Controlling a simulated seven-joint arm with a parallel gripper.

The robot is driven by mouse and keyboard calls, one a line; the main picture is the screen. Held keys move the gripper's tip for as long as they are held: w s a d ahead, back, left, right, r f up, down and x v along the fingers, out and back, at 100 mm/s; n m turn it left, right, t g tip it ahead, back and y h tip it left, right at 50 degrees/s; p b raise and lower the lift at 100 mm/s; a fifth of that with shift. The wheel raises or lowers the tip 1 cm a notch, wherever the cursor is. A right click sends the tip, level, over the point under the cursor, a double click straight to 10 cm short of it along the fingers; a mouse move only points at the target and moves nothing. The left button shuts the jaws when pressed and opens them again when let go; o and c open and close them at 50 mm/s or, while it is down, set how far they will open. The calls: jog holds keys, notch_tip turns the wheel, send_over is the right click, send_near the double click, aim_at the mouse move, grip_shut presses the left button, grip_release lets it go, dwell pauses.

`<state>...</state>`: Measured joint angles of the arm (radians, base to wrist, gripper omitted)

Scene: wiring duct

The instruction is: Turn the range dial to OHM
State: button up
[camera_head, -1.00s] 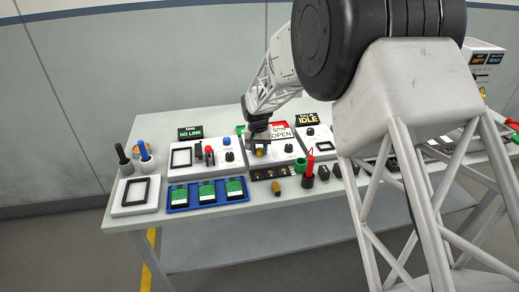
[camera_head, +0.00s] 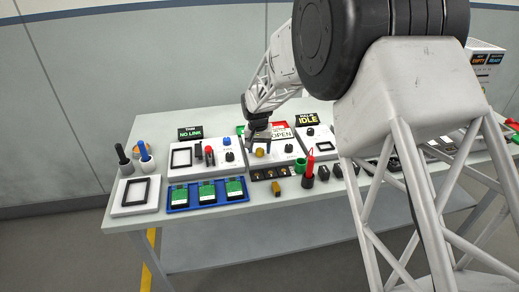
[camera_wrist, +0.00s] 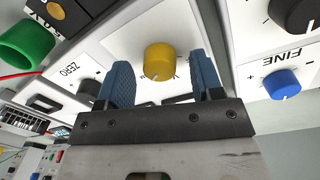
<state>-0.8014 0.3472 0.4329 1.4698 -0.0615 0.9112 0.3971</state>
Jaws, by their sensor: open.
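A yellow dial (camera_head: 260,152) stands on the middle white panel of the bench, and I take it to be the range dial. The wrist view shows this yellow dial (camera_wrist: 159,58) between and just beyond my two blue fingertips. My gripper (camera_wrist: 161,70) is open, one finger to each side of the dial, with a gap on both sides. In the head view my gripper (camera_head: 258,141) is just above and behind the dial.
A blue FINE knob (camera_wrist: 282,84) and a black ZERO knob (camera_wrist: 90,88) flank the dial. A green ring (camera_wrist: 27,44) is at the wrist view's upper left. In the head view, a blue tray (camera_head: 207,206) and a red-handled probe (camera_head: 309,166) stand nearby.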

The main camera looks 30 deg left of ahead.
aim_at(260, 150)
jog(key=shift+s+a+r, duration=0.1)
jog(key=shift+a+r, duration=0.05)
jog(key=shift+r, duration=3.45)
jog(key=shift+d+r, duration=0.15)
jog(key=shift+d, duration=0.1)
jog(key=s+d+r+m, duration=0.15)
jog(key=d+r, duration=0.45)
jog(key=d, duration=0.7)
jog(key=s+d+r+t, duration=0.15)
jog(key=d+r, duration=0.35)
jog(key=d, duration=0.8)
jog(key=s+d+r+m+g, duration=0.1)
jog(key=s+d+r, duration=0.35)
jog(key=d, duration=0.85)
jog(key=s+d+m+t, duration=0.2)
jog(key=s+d, duration=2.3)
jog(key=s, duration=0.1)
jog(key=shift+d+f+m, duration=0.15)
jog(key=shift+f+m, duration=0.2)
jog(key=shift+f, duration=0.05)
